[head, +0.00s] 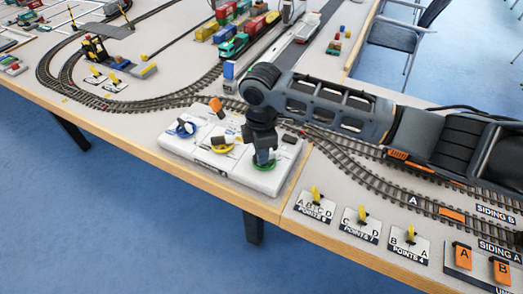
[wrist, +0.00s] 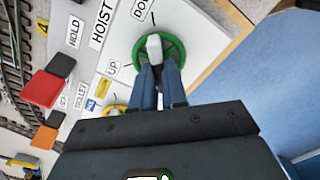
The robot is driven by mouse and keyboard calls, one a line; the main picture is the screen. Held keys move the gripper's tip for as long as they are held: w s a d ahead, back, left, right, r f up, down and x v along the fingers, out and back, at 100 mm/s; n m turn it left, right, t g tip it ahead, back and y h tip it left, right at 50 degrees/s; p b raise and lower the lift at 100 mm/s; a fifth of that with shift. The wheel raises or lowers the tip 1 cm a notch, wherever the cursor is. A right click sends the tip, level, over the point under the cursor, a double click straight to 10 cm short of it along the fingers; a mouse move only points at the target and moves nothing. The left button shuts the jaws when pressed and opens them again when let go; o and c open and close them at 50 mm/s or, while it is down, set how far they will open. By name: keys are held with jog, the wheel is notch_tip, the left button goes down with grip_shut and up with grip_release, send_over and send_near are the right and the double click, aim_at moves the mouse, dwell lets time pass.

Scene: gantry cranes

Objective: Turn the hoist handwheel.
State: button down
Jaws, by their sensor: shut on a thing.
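The hoist handwheel is a green wheel (wrist: 179,49) on a white panel with the labels HOIST, UP and DOWN beside it in the wrist view. In the head view the green wheel (head: 264,166) is at the right end of the white control box (head: 196,155), partly hidden by my gripper. My gripper (wrist: 158,68) points down at it, with its two fingers shut on the wheel's pale grey knob (wrist: 154,46). The gripper also shows in the head view (head: 263,157).
A yellow wheel (head: 221,146) and a blue wheel (head: 185,128) sit left on the same box. An orange block (head: 215,104) stands behind them. Railway track (head: 345,165) runs behind and to the right. The table's wooden front edge (head: 225,194) is close to the box.

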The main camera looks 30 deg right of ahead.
jog(key=c, duration=1.2)
grip_release()
jog(key=shift+o, duration=0.2)
jog(key=shift+r, duration=0.1)
jog(key=shift+r+b, duration=0.35)
jog(key=shift+r, duration=3.45)
